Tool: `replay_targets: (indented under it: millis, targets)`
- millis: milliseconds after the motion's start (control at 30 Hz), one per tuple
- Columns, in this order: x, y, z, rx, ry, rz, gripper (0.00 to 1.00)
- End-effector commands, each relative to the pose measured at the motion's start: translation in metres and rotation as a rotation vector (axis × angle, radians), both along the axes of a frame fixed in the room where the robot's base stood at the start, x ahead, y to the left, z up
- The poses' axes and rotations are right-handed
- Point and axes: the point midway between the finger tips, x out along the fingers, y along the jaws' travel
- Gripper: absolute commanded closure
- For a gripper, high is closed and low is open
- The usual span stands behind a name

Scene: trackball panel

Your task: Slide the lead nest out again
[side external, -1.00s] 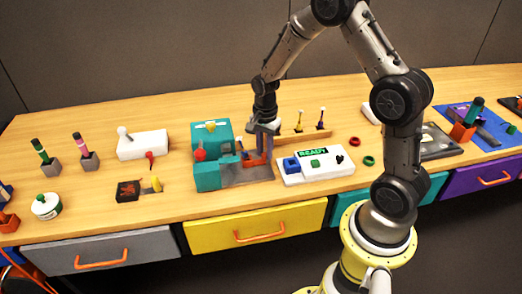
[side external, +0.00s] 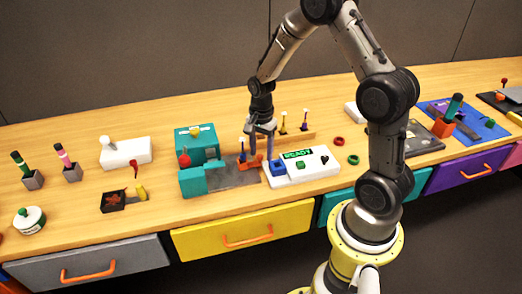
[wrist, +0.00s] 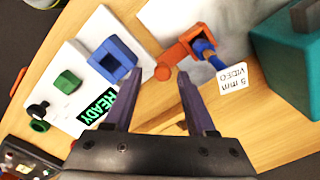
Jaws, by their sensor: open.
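The lead nest is an orange carriage (side external: 251,164) on a grey plate (side external: 226,177), on the side away from the teal machine (side external: 196,140). It also shows in the wrist view (wrist: 185,48), with a blue lead (wrist: 203,48) held in it. My gripper (side external: 260,150) is low over the orange nest, pointing down. In the wrist view my gripper (wrist: 154,72) is open, and the nest's rounded orange end lies between or just beyond the fingertips. Whether the fingers touch it, I cannot tell.
A white panel (side external: 312,168) with a READY display, a blue square socket (wrist: 113,60) and a green block stands close to the right of the nest. Upright small tools on a wooden rail (side external: 295,138) stand behind. A red-knobbed lever (side external: 184,160) is at the teal machine.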

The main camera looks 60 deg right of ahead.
Motion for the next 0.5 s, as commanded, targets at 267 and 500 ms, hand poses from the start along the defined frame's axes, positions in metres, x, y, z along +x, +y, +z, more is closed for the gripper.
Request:
replay_targets:
  millis: [267,500]
  targets:
    - [0.011,0.013,-0.001,0.003,0.004,0.003,0.43]
    - [0.036,0.036,0.008,0.002,-0.003,0.001,0.43]
